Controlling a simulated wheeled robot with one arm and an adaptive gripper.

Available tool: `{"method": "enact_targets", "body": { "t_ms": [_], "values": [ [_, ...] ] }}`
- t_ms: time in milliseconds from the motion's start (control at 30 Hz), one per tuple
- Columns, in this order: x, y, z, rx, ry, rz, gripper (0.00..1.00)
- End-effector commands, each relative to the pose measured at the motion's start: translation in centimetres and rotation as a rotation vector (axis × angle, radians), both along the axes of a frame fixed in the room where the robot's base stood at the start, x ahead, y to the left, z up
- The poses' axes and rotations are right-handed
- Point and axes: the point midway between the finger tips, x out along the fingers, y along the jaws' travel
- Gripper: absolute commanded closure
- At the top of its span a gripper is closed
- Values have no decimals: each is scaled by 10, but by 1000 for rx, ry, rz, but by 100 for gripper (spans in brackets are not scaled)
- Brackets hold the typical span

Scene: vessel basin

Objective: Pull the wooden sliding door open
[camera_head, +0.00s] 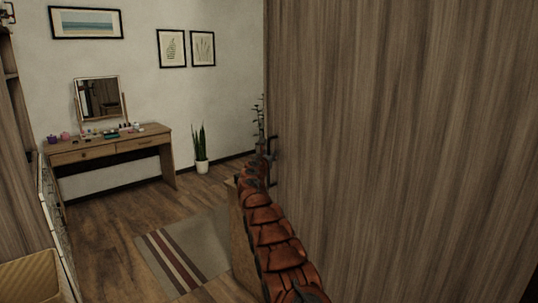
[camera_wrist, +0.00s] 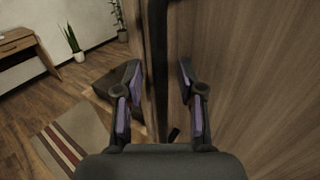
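The wooden sliding door (camera_head: 400,140) is a tall grey-brown panel filling the right of the head view. Its grain also fills the right of the wrist view (camera_wrist: 250,80). A dark vertical bar handle (camera_wrist: 159,40) stands near the door's left edge. My gripper (camera_wrist: 159,66) is open, with one finger on each side of the handle. Gaps show between the fingers and the bar, so it does not look gripped. In the head view my gripper (camera_head: 266,150) is small and dark at the door's left edge, and my arm hides part of that edge.
Left of the door is a room with a wooden desk (camera_head: 108,145), a mirror (camera_head: 99,98), a potted plant (camera_head: 201,150) and a striped rug (camera_head: 185,250). A low brown box-like piece (camera_wrist: 115,92) stands near the door edge. Wood floor lies open between.

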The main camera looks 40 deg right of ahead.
Motion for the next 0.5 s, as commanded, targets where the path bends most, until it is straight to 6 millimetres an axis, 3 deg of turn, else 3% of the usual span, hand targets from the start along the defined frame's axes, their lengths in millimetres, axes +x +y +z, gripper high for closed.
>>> {"method": "enact_targets", "body": {
  "t_ms": [300, 500],
  "values": [
    [0, -1, -1, 0, 1, -1, 61],
    [0, -1, -1, 0, 1, -1, 82]
  ]
}}
